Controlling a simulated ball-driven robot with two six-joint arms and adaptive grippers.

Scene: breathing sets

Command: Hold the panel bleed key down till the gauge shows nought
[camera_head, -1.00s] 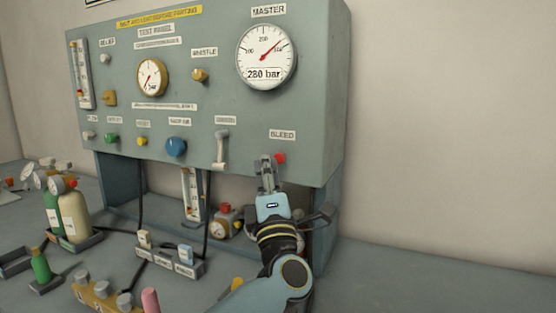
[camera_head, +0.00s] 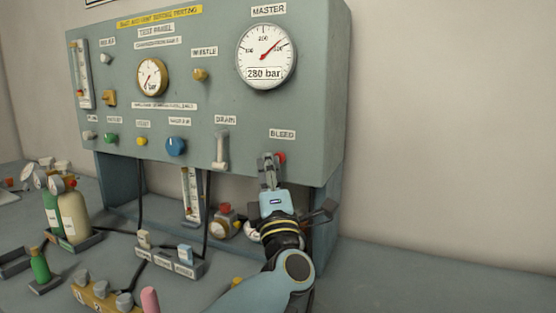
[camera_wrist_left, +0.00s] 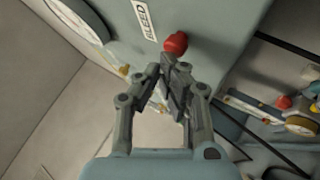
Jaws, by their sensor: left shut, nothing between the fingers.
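The red bleed key (camera_head: 280,158) sits on the grey-green test panel (camera_head: 318,120), below the BLEED label (camera_head: 282,134). It also shows in the left wrist view (camera_wrist_left: 175,43). The master gauge (camera_head: 266,56) above it reads 280 bar. My left gripper (camera_head: 268,160) is shut and empty, its fingertips just beside the key. In the left wrist view the fingertips (camera_wrist_left: 168,70) lie close below the key; I cannot tell whether they touch it. My right gripper is not in view.
The small gauge (camera_head: 152,77), blue knob (camera_head: 176,146) and drain lever (camera_head: 222,150) are on the panel to the left. Green and cream cylinders (camera_head: 73,217) stand on the bench at the left. The bench at the right (camera_head: 430,275) is clear.

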